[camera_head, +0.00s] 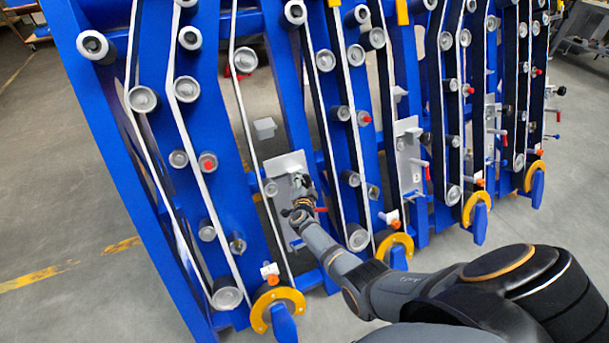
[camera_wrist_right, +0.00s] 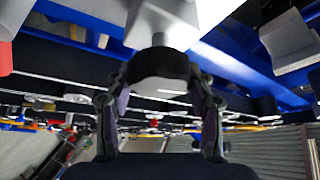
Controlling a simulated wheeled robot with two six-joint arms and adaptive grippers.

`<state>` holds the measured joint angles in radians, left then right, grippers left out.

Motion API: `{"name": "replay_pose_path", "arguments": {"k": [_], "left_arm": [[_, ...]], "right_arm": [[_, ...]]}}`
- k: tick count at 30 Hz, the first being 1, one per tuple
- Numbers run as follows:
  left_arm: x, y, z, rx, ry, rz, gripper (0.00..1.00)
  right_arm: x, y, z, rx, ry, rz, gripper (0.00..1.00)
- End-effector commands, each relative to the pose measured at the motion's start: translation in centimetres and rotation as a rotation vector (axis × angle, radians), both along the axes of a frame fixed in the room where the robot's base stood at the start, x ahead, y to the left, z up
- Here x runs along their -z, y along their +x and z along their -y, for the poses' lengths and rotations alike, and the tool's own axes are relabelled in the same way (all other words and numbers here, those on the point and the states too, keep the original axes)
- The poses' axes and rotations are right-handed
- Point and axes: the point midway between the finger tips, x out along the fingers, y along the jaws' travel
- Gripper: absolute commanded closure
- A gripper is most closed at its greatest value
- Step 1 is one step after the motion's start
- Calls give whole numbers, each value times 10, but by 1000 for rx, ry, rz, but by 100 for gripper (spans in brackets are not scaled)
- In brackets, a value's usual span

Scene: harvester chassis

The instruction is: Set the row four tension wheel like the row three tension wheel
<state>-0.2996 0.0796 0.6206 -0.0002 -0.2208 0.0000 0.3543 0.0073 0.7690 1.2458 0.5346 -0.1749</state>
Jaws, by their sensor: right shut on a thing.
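The blue harvester chassis (camera_head: 88,100) has several rows of belts and rollers. My right gripper (camera_head: 299,190) is at a grey plate (camera_head: 284,163) in the nearest row with such a plate. In the right wrist view my right gripper (camera_wrist_right: 160,112) is shut on a dark rounded part (camera_wrist_right: 158,66). A short grey stem joins this part to a grey block (camera_wrist_right: 163,20). I cannot tell which wheel is row three or row four. The gripped part is mostly hidden by the gripper in the head view. My left gripper is not in view.
Similar grey plates (camera_head: 409,155) with red levers (camera_head: 427,173) stand in rows farther right. Yellow half-rings with blue handles, such as the nearest one (camera_head: 277,305), stick out along the chassis's lower edge. The floor (camera_head: 60,210) at left is clear.

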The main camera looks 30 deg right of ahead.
Motion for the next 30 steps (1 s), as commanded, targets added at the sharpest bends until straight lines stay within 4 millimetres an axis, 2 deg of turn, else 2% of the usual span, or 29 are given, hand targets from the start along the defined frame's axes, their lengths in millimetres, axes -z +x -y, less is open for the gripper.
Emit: {"name": "replay_pose_path", "arguments": {"k": [1, 12, 21, 30], "left_arm": [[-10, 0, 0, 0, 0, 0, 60], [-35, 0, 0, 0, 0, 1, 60], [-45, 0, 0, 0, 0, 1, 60], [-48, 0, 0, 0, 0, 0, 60]], "right_arm": [[-4, 0, -1, 22, 39, 0, 78], [-1, -1, 0, 181, 313, 15, 78], [2, -2, 0, 262, 455, 24, 78], [3, -2, 0, 293, 508, 28, 78]]}}
